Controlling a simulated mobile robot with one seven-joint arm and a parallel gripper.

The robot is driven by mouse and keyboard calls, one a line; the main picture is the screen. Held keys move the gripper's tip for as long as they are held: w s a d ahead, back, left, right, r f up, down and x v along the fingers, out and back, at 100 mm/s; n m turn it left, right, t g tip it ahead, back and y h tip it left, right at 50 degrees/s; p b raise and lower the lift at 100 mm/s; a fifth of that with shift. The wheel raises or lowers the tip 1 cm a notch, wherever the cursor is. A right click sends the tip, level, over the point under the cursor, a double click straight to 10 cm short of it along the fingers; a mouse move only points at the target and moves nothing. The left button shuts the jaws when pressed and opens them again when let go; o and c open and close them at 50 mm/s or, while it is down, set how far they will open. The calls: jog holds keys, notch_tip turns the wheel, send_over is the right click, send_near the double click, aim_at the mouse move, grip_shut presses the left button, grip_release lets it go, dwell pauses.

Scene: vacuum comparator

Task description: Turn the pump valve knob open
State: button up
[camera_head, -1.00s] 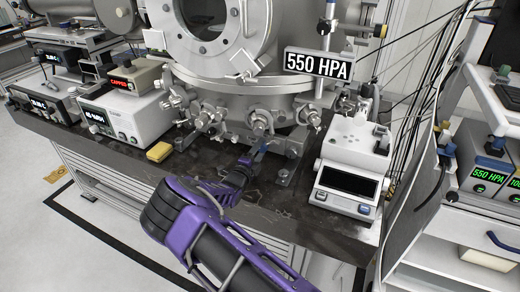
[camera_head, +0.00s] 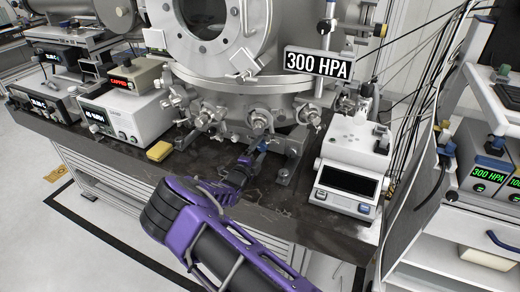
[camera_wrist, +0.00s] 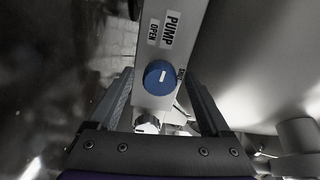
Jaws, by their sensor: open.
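The blue pump valve knob (camera_wrist: 159,77) sits on a pale bracket in the wrist view, with a short white mark on its face. A PUMP label (camera_wrist: 170,29) and an OPEN label (camera_wrist: 153,32) are above it, and a small SHUT label (camera_wrist: 181,73) is to its right. My gripper (camera_wrist: 158,73) is open, with one finger on each side of the knob and bracket. I cannot tell whether either finger touches the knob. In the head view my gripper (camera_head: 246,161) is low in front of the chamber, at the blue knob (camera_head: 262,144), which is partly hidden.
The chamber (camera_head: 240,95) with its fittings rises behind. A sign (camera_head: 318,62) reads 300 HPA, as does a box display (camera_head: 489,174). A white instrument (camera_head: 350,160) stands right of my gripper; a yellow sponge (camera_head: 159,151) lies left. Bare dark benchtop (camera_head: 205,158) lies between.

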jog(key=v, duration=1.7)
jog(key=shift+s, duration=0.2)
jog(key=shift+a, duration=0.1)
